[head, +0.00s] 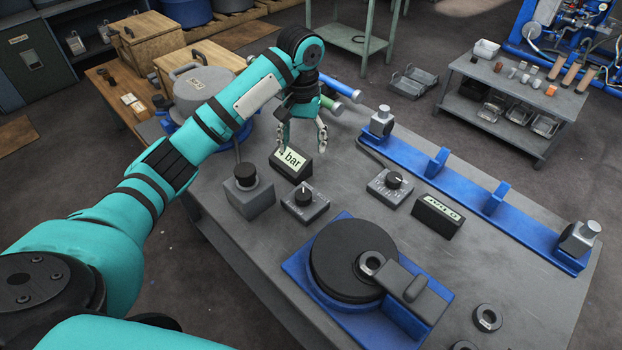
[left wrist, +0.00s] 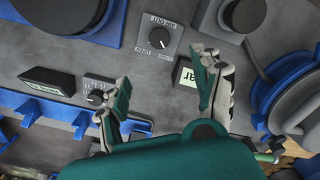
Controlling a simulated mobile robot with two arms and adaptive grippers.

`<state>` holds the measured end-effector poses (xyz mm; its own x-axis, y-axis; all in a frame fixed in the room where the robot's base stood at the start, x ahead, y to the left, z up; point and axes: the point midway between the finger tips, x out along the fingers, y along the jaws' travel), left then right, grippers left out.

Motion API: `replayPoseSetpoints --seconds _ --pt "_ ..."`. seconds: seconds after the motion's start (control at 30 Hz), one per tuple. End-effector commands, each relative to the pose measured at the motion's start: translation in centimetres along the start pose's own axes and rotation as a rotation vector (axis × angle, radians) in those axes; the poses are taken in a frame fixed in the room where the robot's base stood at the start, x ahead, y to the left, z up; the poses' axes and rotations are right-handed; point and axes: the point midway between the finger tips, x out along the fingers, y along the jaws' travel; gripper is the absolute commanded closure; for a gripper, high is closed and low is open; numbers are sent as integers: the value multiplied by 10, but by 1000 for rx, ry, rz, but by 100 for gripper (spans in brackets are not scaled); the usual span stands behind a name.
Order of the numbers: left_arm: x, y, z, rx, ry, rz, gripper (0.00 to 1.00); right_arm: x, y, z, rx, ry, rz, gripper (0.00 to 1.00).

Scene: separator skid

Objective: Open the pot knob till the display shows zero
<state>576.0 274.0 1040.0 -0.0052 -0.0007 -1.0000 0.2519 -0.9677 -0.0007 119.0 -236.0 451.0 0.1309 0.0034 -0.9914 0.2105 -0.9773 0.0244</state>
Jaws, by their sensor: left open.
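The grey pot (head: 200,88) with a lid sits in a blue base behind my left arm; part of it shows in the left wrist view (left wrist: 300,105). A large black knob (head: 246,173) on a grey block stands in front of it, with a hose beside it. A small display (head: 291,163) reads what looks like "4 bar"; a finger partly covers it in the left wrist view (left wrist: 186,82). A small dial box (head: 305,201) marked "OPEN" stands nearby, also in the left wrist view (left wrist: 160,42). My left gripper (head: 302,148) is open and empty above the bench, behind the display.
A second dial box (head: 390,186) and second display (head: 437,214) stand to the right. A blue rail (head: 470,190) runs along the bench's back edge. A black disc on a blue base (head: 350,262) fills the front. Bare bench separates the boxes.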

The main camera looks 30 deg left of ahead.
Motion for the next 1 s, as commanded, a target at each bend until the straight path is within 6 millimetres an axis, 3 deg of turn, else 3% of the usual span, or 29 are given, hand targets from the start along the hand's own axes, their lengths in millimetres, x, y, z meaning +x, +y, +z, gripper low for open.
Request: replayPoseSetpoints --seconds 0.17,0.37,0.5,0.7,1.0 --pt "23 -1 1 0 -5 -3 33 -4 -4 24 0 -36 -5 60" --pt "65 -1 2 -1 -6 -4 33 -12 -9 50 -2 -75 -11 60" --pt "96 -1 1 0 -5 -3 33 -15 -9 46 -3 -70 -12 60" --pt "136 -1 1 0 -3 -2 33 -17 -7 21 -2 -31 -9 60" --pt "169 0 0 0 0 -2 33 -19 -9 20 -1 -32 -11 60"
